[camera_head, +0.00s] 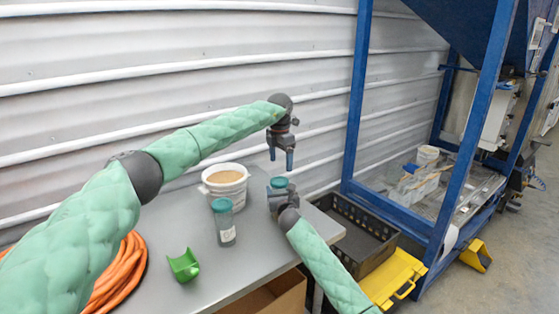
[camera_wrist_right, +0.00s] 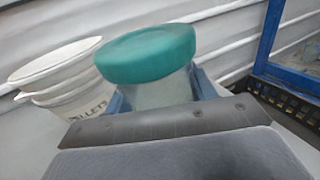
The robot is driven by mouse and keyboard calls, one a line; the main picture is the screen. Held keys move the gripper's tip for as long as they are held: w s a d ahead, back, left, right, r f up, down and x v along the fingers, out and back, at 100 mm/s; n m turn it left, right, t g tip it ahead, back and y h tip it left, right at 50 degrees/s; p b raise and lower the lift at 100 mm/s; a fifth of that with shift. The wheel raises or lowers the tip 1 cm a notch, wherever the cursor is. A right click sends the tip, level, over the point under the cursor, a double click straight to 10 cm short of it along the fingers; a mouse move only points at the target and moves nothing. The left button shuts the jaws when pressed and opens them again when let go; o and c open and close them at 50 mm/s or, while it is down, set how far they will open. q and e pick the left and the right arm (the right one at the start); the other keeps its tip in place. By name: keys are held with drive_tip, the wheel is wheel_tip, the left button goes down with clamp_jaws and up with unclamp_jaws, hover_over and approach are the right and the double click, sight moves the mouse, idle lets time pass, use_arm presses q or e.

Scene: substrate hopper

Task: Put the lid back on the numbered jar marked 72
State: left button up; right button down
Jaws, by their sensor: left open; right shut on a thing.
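A clear jar (camera_wrist_right: 158,92) stands in my right gripper, with a teal lid (camera_wrist_right: 147,54) on top of its mouth; I cannot tell whether the lid is fully seated. In the head view this lid (camera_head: 279,183) shows just above my right gripper (camera_head: 279,191), which is shut on the jar's body. Another clear jar (camera_head: 226,229) with a teal lid (camera_head: 221,205) and a white label stands on the table to the left. No number can be read on either jar. My left gripper (camera_head: 281,160) is open and empty, pointing down above the held jar.
A white bucket of pellets (camera_head: 225,174) stands behind the jars on the grey table (camera_head: 205,285). A green scoop (camera_head: 184,266) and orange hose (camera_head: 128,262) lie left.

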sight(280, 180)
use_arm(q)
drive_tip(key=n, duration=0.7)
drive_tip(key=shift+a, duration=0.15)
drive_tip(key=n, duration=0.6)
drive_tip(key=shift+n, duration=0.3)
drive_tip(key=shift+f, duration=0.15)
drive_tip(key=shift+f, duration=3.9)
drive_tip(key=c, duration=1)
